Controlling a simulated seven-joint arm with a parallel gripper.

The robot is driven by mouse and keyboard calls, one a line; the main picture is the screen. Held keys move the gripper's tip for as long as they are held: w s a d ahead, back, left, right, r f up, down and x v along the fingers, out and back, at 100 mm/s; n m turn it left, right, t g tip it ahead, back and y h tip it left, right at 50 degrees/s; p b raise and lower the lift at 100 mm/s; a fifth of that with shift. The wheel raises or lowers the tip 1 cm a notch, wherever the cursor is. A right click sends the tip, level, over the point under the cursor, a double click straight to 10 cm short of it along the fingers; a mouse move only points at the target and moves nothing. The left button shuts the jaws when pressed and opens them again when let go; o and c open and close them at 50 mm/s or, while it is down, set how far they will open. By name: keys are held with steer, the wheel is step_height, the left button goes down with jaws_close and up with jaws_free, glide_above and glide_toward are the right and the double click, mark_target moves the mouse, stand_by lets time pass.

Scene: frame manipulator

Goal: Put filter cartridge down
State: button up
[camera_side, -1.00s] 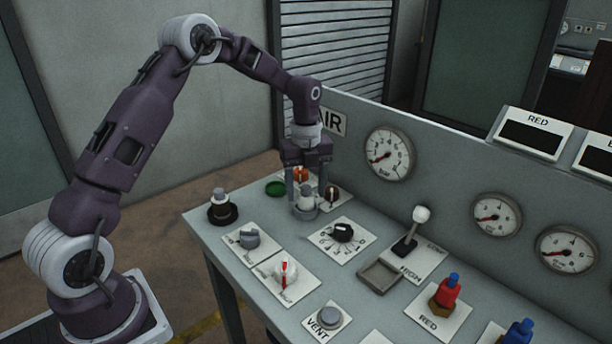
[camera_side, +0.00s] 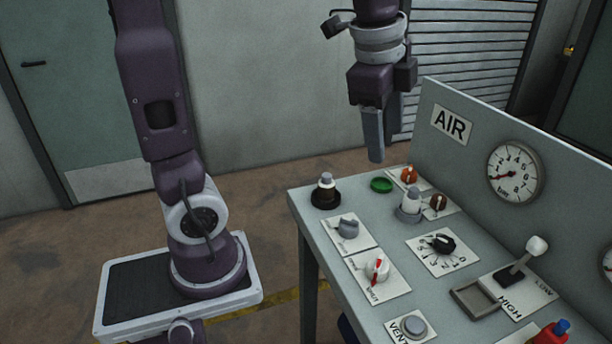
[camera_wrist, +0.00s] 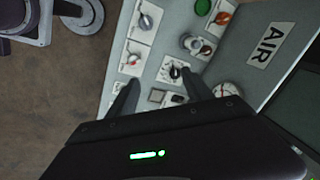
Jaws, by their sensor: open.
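A white cartridge with a grey top (camera_side: 411,198) stands upright in a grey round base on the bench. It also shows from above in the wrist view (camera_wrist: 191,42). A similar white, grey-topped piece (camera_side: 326,183) stands upright in a dark brown round base near the bench's left corner. I cannot tell from looks alone which one is called the filter cartridge. My gripper (camera_side: 384,146) is open and empty, high above the back of the bench and clear of both pieces. Its two fingers also show in the wrist view (camera_wrist: 161,90).
A green disc (camera_side: 381,185), orange knob (camera_side: 409,175) and brown knob (camera_side: 438,203) surround the grey base. Grey, red-and-white and black knobs (camera_side: 442,243), a lever (camera_side: 527,255) and a shallow tray (camera_side: 474,299) lie nearer. The upright AIR panel (camera_side: 470,145) borders the bench.

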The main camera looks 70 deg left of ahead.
steer(key=s+d+f+n+t, duration=0.1)
steer(key=s+n, duration=0.4)
steer(key=s, duration=0.2)
steer(key=s+d+f+n+t+h, duration=0.1)
steer(key=s+d+f+n, duration=0.1)
steer(key=s+n, duration=0.4)
steer(key=shift+s+f+t, duration=0.25)
steer(key=shift+s+t, duration=0.05)
steer(key=shift+s, duration=0.85)
